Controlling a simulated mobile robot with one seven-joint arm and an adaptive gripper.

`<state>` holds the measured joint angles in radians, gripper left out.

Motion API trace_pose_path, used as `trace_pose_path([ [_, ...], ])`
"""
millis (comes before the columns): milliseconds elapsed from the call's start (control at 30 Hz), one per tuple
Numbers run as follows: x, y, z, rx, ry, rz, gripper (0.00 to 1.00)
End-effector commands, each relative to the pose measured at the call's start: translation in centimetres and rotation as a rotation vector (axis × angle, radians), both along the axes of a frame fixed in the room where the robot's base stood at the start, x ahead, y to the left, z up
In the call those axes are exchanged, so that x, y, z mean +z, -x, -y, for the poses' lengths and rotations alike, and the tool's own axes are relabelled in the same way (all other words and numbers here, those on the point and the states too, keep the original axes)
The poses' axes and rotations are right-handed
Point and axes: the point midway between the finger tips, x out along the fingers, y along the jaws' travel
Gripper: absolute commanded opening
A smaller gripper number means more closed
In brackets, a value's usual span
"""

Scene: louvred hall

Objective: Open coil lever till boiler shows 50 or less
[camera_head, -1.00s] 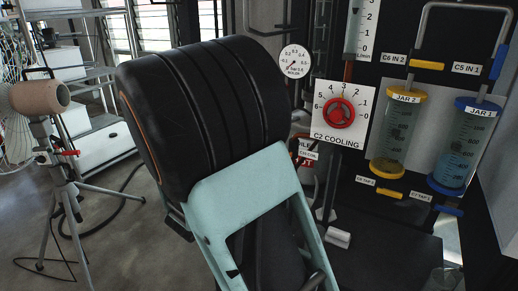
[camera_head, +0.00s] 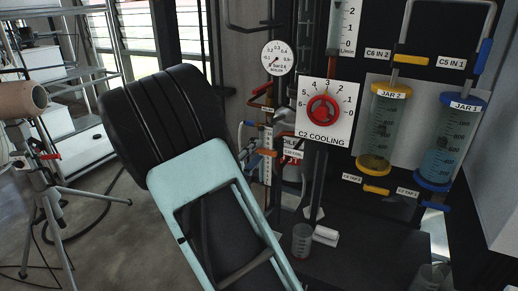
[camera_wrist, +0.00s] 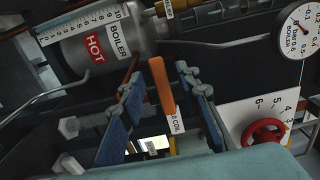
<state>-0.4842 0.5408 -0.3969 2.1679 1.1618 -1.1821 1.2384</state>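In the wrist view, an orange lever (camera_wrist: 161,86) stands between the two blue-padded fingers of my gripper (camera_wrist: 160,88). The fingers are apart, with visible gaps beside the lever. A partly hidden label ending in "COIL" (camera_wrist: 177,120) is just behind it. The grey boiler (camera_wrist: 100,48) carries "HOT" and "BOILER" labels and a numbered strip. In the head view, an orange handle (camera_head: 267,153) shows beside the coil label (camera_head: 292,154); my arm covers the gripper. The boiler's round gauge (camera_head: 277,57) is marked in bar; I cannot read a boiler temperature.
Right of the lever is the red C2 cooling knob (camera_head: 322,109) on its white plate. Jar 2 (camera_head: 382,130) and Jar 1 (camera_head: 449,140) hang further right. A glass beaker (camera_head: 302,240) stands on the dark bench below. A tripod (camera_head: 45,190) stands at left.

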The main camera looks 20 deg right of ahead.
Motion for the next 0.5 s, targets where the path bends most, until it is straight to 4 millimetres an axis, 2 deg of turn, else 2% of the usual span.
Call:
trace_pose_path([
  [500, -0.1, -1.2, 1.5, 0.0, 0.0, 0.0, 0.3],
])
